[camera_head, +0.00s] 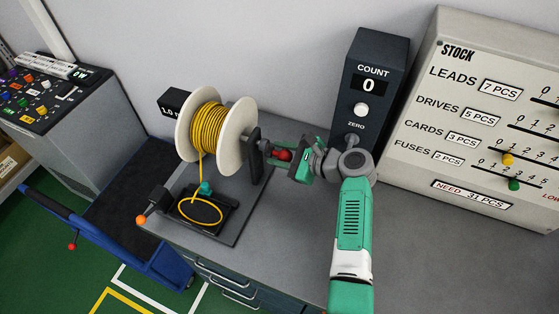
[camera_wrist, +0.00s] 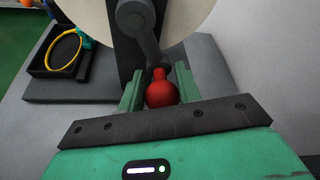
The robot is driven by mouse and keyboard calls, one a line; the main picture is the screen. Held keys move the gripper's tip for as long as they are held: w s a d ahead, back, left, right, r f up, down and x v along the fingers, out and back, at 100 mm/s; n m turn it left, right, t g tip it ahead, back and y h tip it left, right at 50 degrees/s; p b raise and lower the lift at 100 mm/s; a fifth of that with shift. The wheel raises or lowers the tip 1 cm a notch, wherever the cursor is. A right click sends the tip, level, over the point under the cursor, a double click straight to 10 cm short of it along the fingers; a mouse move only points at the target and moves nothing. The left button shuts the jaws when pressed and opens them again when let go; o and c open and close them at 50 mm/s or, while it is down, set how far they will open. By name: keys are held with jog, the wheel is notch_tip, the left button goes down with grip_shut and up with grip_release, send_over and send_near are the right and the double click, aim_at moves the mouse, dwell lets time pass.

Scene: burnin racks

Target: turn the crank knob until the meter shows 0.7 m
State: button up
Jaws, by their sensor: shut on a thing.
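The red crank knob (camera_head: 283,155) sits on a dark crank arm (camera_head: 264,147) at the right side of the spool stand. My gripper (camera_head: 285,150) is shut on the knob. In the wrist view the knob (camera_wrist: 161,90) lies between the two green fingers (camera_wrist: 158,88). The spool (camera_head: 209,131) has white flanges and yellow cord, which runs down to a yellow loop (camera_head: 200,211) in a black tray (camera_head: 226,218). A dark meter box (camera_head: 173,102) behind the spool is partly hidden; its visible text looks like "1.", with the rest cut off by the flange.
A dark COUNT box (camera_head: 369,90) shows 0 and has a white button. A STOCK board (camera_head: 480,110) stands at right. An orange-tipped lever (camera_head: 141,219) is at the bench's front left. A blue cart (camera_head: 120,225) stands left.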

jog(key=shift+w+d+r+b, duration=0.2)
jog(key=shift+w+r+b, duration=0.3)
jog(key=shift+w, duration=0.2)
jog(key=shift+w+d+r+b, duration=0.2)
jog(key=shift+w+r, duration=0.15)
jog(key=shift+r, duration=0.15)
jog(key=shift+w+d+r+b, duration=0.2)
jog(key=shift+w+r, duration=0.15)
jog(key=shift+r, duration=0.15)
jog(key=shift+w+r+p, duration=0.2)
jog(key=shift+r+p, duration=0.15)
jog(key=shift+r, duration=0.4)
jog(key=shift+w+r+p, duration=0.2)
jog(key=shift+r+p, duration=0.1)
jog(key=shift+r, duration=0.4)
jog(key=shift+d, duration=0.1)
